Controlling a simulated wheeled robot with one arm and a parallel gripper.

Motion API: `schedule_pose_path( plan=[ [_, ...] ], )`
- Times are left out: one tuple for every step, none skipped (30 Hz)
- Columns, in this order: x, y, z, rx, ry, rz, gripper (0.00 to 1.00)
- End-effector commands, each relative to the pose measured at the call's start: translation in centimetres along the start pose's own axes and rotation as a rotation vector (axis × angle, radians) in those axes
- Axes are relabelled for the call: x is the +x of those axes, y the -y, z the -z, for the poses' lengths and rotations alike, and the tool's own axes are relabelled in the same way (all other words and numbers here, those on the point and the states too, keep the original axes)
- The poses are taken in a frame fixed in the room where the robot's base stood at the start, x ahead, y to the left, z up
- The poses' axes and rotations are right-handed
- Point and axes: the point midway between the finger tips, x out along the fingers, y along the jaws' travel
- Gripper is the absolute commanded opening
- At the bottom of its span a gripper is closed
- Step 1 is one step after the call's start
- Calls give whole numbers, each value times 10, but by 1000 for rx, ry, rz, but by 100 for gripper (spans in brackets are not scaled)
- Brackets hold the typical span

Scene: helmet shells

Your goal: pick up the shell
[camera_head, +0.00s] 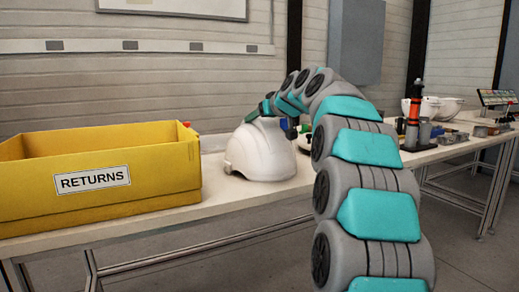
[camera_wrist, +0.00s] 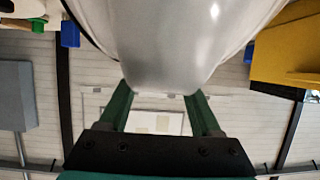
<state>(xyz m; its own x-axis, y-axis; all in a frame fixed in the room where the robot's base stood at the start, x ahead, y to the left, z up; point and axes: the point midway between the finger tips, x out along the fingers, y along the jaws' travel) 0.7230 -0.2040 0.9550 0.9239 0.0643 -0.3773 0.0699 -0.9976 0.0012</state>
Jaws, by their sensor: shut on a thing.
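The shell (camera_head: 260,153) is a white, domed helmet shell on the bench, right of the yellow bin. In the head view my gripper (camera_head: 268,110) reaches over the top of it, partly hidden by my arm. In the wrist view the white shell (camera_wrist: 185,45) fills the upper middle, and the two green fingers of my gripper (camera_wrist: 160,97) meet its edge from both sides. The gripper is shut on the shell. Whether the shell is clear of the bench top I cannot tell.
A yellow bin (camera_head: 100,215) labelled RETURNS stands on the bench (camera_head: 235,203) at the left. At the right are a black and orange tool (camera_head: 413,118), white bowl-like shells (camera_head: 445,107) and several small parts. Some bench in front of the shell is clear.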

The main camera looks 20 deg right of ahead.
Motion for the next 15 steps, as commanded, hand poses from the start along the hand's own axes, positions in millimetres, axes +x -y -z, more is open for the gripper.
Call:
schedule_pose_path(
  plan=[
    [2, 0, -4, 1, 9, 2, 32],
    [3, 0, -5, 1, 10, 2, 29],
    [3, 0, -5, 1, 10, 2, 25],
    [3, 0, -5, 1, 11, 2, 21],
    [3, 0, -5, 1, 11, 2, 18],
    [3, 0, -6, 1, 12, 3, 13],
    [3, 0, -6, 1, 12, 3, 10],
    [3, 0, -6, 1, 13, 3, 7],
    [4, 0, -6, 1, 13, 3, 2],
    [4, 0, -6, 1, 14, 3, 0],
    [4, 0, -7, 1, 14, 3, 0],
    [4, 0, -7, 1, 15, 3, 0],
    [4, 0, -7, 1, 15, 3, 0],
    [4, 0, -7, 1, 16, 3, 0],
    [4, 0, -8, 1, 16, 3, 0]
  ],
)
